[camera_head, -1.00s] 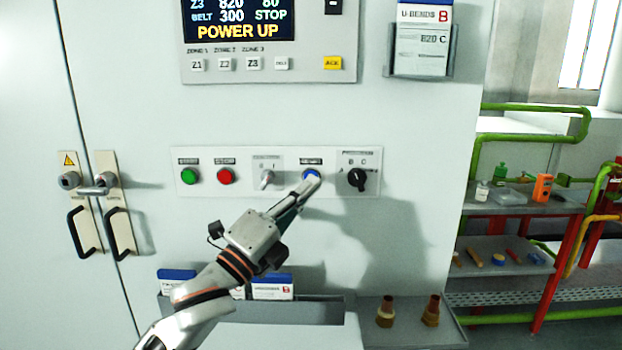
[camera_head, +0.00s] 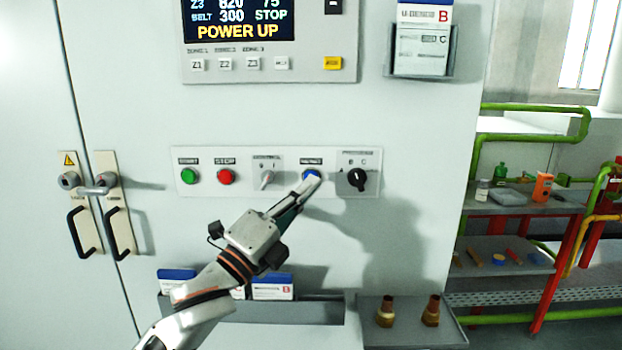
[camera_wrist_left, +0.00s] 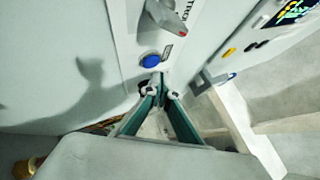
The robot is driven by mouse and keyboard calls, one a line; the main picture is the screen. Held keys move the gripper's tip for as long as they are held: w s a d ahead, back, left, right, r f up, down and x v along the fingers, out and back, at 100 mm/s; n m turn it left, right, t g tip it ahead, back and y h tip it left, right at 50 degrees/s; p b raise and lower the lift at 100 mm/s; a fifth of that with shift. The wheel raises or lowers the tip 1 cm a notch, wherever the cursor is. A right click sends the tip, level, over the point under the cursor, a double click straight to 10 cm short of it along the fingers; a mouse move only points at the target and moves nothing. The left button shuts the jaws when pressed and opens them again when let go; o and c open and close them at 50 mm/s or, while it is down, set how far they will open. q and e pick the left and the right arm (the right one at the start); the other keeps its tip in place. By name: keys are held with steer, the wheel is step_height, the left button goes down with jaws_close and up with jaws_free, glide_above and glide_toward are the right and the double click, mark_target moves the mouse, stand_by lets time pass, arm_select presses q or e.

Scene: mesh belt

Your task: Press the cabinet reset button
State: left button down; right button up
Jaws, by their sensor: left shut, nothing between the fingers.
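The blue button (camera_head: 311,174), whose small label is hard to read, sits on the white control strip (camera_head: 210,188) of the cabinet (camera_head: 300,115). My left gripper (camera_head: 315,181) is shut and empty. Its tips overlap the lower part of the button in the head view. In the left wrist view the blue button (camera_wrist_left: 151,61) shows fully, just beyond the fingertips (camera_wrist_left: 162,88). I cannot tell whether the tips touch the panel. My right gripper is in neither view.
On the strip are a green button (camera_head: 190,176), a red button (camera_head: 225,177), a lever switch (camera_head: 266,178) and a black rotary knob (camera_head: 356,178). A display (camera_head: 238,20) above reads POWER UP. A ledge with two brass fittings (camera_head: 431,311) stands below right.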

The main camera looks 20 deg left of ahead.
arm_select(q)
steer(key=shift+w, duration=0.1)
steer(key=shift+w+a, duration=0.1)
steer(key=shift+w, duration=0.2)
steer(key=shift+w+a+p, duration=0.15)
steer(key=shift+w+p, duration=0.15)
steer(key=shift+w, duration=0.2)
stand_by(1.0)
steer(key=shift+s, duration=0.15)
steer(key=shift+s+d+p, duration=0.25)
steer(key=shift+s+p, duration=0.05)
steer(key=shift+s, duration=0.45)
steer(key=shift+s+d+p, duration=0.2)
steer(key=shift+s+d, duration=0.05)
steer(key=shift+s, duration=0.55)
steer(key=shift+s+d+p, duration=0.2)
steer(key=shift+s, duration=0.6)
steer(key=shift+s+d+p, duration=0.2)
steer(key=shift+s+d, duration=0.05)
steer(key=shift+s, duration=0.55)
